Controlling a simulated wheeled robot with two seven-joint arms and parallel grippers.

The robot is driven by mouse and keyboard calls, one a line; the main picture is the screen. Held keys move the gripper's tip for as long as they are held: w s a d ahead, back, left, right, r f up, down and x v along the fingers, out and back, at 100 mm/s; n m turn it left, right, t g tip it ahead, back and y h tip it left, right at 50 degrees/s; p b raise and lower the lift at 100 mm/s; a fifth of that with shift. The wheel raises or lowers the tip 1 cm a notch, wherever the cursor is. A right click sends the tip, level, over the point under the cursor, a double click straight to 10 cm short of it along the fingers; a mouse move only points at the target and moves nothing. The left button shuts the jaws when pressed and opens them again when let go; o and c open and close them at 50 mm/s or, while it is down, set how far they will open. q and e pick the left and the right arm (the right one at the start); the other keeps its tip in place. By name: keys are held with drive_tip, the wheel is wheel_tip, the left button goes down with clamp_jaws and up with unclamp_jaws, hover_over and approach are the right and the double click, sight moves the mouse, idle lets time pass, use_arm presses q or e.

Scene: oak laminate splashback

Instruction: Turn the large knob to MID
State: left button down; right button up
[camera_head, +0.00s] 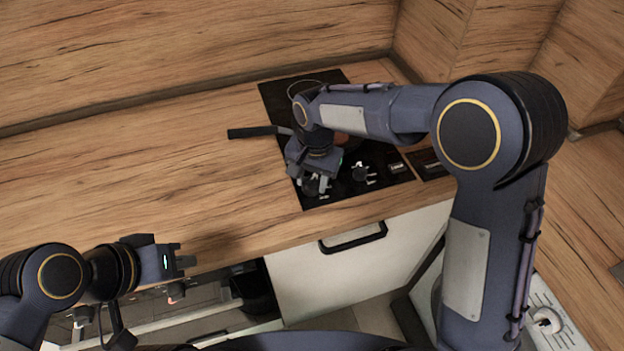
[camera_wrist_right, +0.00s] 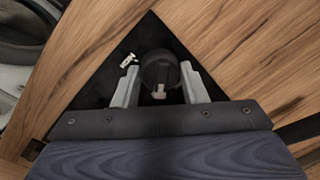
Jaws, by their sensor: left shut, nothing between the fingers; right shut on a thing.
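A black cooktop (camera_head: 284,98) is set in the oak worktop. In the right wrist view a round black knob (camera_wrist_right: 158,66) with a pale pointer mark toward the gripper sits between the two grey fingers of my right gripper (camera_wrist_right: 159,78). The fingers are shut on it from both sides. In the head view my right gripper (camera_head: 316,186) is at the cooktop's front left corner and hides most of this knob. Another knob (camera_head: 360,172) stands to its right. The scale markings are too small to read. My left gripper (camera_head: 184,262) is shut and empty, at the worktop's front edge, far left.
A pan with a dark handle (camera_head: 252,132) is on the cooktop, mostly hidden by my right arm; the handle sticks out left. A white cabinet front (camera_head: 375,262) with a black handle (camera_head: 353,238) is below. The worktop (camera_head: 120,170) on the left is clear.

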sight(312, 181)
drive_tip(key=m, duration=0.4)
drive_tip(key=shift+r+m, duration=0.1)
drive_tip(key=shift+m, duration=0.2)
drive_tip(key=shift+m+p, duration=0.45)
drive_tip(key=shift+m, duration=2.15)
drive_tip(key=o, duration=1)
drive_tip(key=shift+c, duration=0.2)
drive_tip(key=r, duration=0.7)
drive_tip(key=shift+s+r, duration=0.25)
drive_tip(key=shift+r, duration=0.1)
